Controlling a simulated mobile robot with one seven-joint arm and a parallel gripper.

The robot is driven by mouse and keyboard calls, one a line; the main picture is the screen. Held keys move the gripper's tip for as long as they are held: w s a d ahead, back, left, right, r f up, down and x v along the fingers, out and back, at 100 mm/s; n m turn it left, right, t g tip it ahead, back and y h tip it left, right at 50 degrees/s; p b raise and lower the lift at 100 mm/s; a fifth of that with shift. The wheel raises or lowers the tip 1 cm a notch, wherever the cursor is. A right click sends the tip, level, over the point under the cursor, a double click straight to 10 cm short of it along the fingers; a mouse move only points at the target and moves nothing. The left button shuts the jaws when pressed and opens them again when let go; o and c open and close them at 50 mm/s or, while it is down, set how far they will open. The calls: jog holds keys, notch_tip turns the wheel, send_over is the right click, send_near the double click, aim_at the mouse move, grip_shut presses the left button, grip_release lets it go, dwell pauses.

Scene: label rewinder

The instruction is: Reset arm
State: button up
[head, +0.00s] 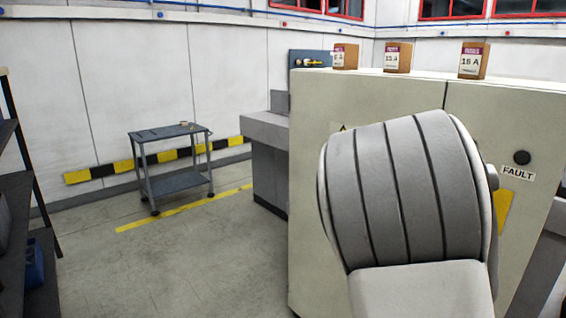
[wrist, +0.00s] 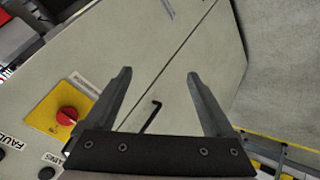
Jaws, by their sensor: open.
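My gripper (wrist: 158,74) shows in the wrist view with its two grey fingers apart and nothing between them. It faces the cream cabinet (wrist: 130,40), whose door seam and black handle (wrist: 152,115) lie beyond the fingers. I cannot tell the exact distance to the cabinet. In the head view my grey arm covers part of the cabinet (head: 320,200), and my gripper is hidden there.
Three fuse boxes, the nearest on the right (head: 474,60), stand on the cabinet top. A red knob (wrist: 66,116) sits on a yellow plate. A cart (head: 170,186) stands by the far wall, and dark shelving (head: 15,180) is at left. Open floor lies between.

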jog(key=s+a+r+m+y+p, duration=0.1)
jog(key=s+a+r+y, duration=0.25)
jog(key=a, duration=0.35)
jog(key=s+a+r+y, duration=0.3)
jog(key=a+r, duration=0.1)
jog(key=a, duration=0.3)
jog(key=s+a+r+g+p, duration=0.1)
jog(key=s+a+r, duration=0.3)
jog(key=s+r, duration=0.6)
jog(key=shift+s+a+r, duration=0.15)
jog(key=shift+s, duration=1.8)
